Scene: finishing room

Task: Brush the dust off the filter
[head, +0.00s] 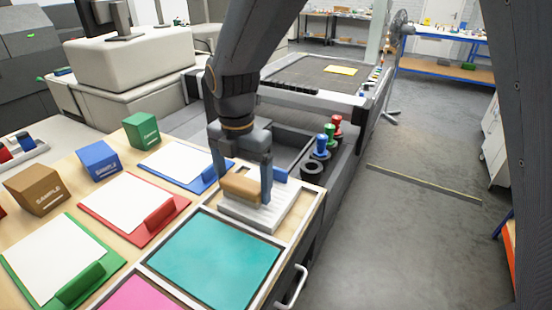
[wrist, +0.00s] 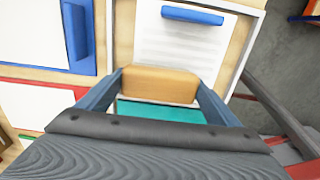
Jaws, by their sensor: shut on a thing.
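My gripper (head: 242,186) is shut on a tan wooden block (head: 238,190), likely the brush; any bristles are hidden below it. In the wrist view the block (wrist: 160,82) lies crosswise between my two fingers (wrist: 160,90). Below it is a white ribbed slab (head: 268,217), likely the filter, lying flat in a framed bay of the bench. The slab (wrist: 175,48) also shows in the wrist view, with a blue bar (wrist: 192,15) near its far end. The block is over the slab's near part; I cannot tell whether they touch.
A teal panel (head: 215,260) lies in front of the slab. Clipboards with red (head: 160,218), green (head: 80,285) and blue (head: 215,178) clips and sample boxes (head: 98,160) fill the left. Handled stamps (head: 330,137) stand behind right. Open floor (head: 400,230) lies right.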

